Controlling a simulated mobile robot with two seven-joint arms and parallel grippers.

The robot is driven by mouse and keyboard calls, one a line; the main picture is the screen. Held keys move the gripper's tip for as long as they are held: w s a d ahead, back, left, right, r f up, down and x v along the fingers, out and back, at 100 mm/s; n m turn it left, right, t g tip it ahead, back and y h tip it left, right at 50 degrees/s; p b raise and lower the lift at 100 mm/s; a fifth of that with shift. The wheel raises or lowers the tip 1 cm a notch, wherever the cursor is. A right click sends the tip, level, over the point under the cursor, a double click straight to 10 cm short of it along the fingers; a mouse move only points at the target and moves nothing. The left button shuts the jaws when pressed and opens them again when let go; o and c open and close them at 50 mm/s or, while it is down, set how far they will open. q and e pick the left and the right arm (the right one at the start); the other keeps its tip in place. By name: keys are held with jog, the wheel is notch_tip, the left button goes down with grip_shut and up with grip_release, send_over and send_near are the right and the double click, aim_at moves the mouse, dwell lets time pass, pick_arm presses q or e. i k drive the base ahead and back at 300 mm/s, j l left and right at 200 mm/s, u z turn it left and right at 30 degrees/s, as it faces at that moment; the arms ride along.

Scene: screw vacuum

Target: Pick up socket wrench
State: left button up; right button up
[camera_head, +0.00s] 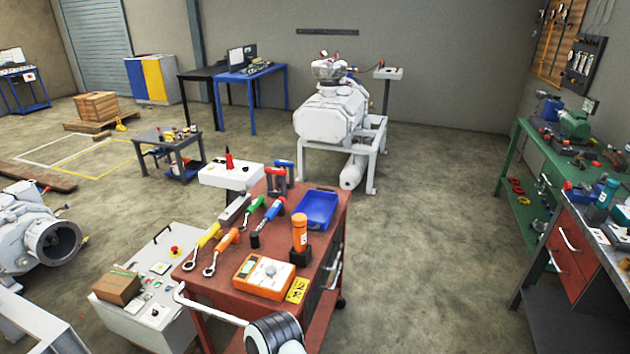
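Several hand tools lie on the red tool cart (196,283) in the middle foreground. A blue-handled tool (271,213) with a dark, socket-like end lies near the cart's middle. A green-handled tool (254,208) lies to its left. A yellow-handled wrench (205,240) and an orange-handled wrench (224,246) with ring-like ends lie at the left edge. I cannot tell for certain which is the socket wrench. Neither of my grippers shows. A white and dark rounded part, probably my own arm, shows at the bottom.
The cart also bears an orange meter (264,277), an orange bottle (299,232) and a blue tray (318,210). A grey control box (150,290) stands left of it. A green workbench (540,165) is at right. The floor between cart and workbench is clear.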

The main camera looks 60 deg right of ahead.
aim_at(274, 171)
jog(key=z, duration=1.75)
jog(key=i+l+z, duration=0.1)
jog(key=l, duration=0.3)
jog(key=i+l+z, duration=0.1)
jog(key=i+l, duration=0.3)
jog(key=l, duration=0.3)
jog(key=i+l+z, duration=0.15)
jog(key=l, duration=0.2)
jog(key=i+l+z, duration=0.25)
jog(key=i, duration=0.45)
jog(key=i+l+z, duration=0.25)
jog(key=i, duration=2.1)
jog(key=i+u, duration=0.7)
jog(key=u, duration=0.2)
jog(key=i+l+u, duration=0.2)
jog(key=i+u, duration=0.35)
jog(key=u, duration=0.3)
jog(key=i+l+u, duration=0.1)
jog(key=u, duration=0.3)
jog(key=i+u, duration=0.1)
jog(key=u, duration=0.3)
jog(key=l+u, duration=0.15)
jog(key=u, duration=0.25)
